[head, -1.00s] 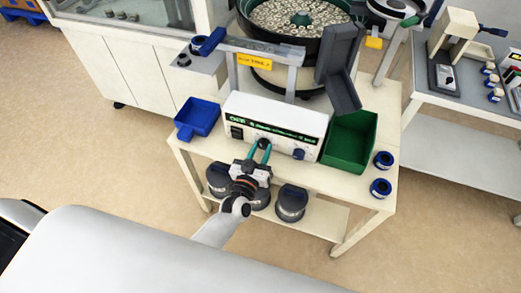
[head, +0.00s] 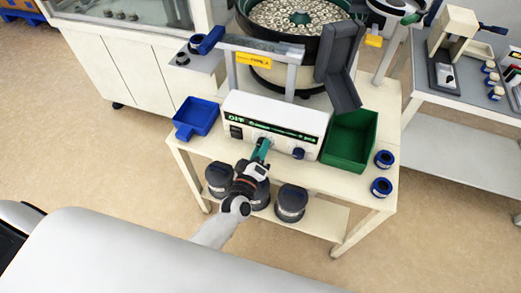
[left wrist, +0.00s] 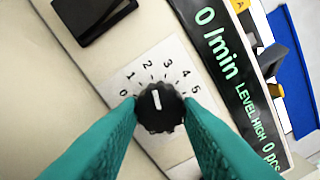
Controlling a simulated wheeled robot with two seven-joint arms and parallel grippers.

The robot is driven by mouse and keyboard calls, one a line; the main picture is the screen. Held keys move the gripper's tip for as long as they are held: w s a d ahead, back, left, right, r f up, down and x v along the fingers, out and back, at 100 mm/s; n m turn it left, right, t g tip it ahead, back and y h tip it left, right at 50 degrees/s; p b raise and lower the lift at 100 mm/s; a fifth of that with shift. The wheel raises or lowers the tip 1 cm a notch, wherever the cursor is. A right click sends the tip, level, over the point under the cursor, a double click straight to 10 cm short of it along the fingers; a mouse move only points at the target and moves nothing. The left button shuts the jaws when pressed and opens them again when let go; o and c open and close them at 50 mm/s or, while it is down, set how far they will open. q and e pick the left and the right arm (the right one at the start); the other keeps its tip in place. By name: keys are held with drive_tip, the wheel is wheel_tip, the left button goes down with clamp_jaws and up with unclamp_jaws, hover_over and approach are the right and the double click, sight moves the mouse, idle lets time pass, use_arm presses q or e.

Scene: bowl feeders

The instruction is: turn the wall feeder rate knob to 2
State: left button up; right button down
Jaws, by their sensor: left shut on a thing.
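The rate knob (left wrist: 160,107) is black and ridged with a white mark, on a white dial plate numbered 0 to 5. The mark points up toward about the 2. It is on the front of the white control box (head: 231,106), whose display (left wrist: 240,85) reads "0 /min". My left gripper (head: 262,148) has its teal fingers shut on the knob, one on each side, as the left wrist view (left wrist: 158,118) also shows. In the head view the gripper hides this knob. My right gripper is not in view.
A blue tray (head: 196,117) is left of the box and a green bin (head: 350,138) right. The bowl feeder (head: 275,75) stands behind. Dark round containers (head: 291,203) are on the lower shelf.

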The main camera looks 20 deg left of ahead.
use_arm(q)
drive_tip(key=shift+n, duration=0.5)
drive_tip(key=o, duration=1)
drive_tip(key=s, duration=1.2)
drive_tip(key=shift+a, duration=0.25)
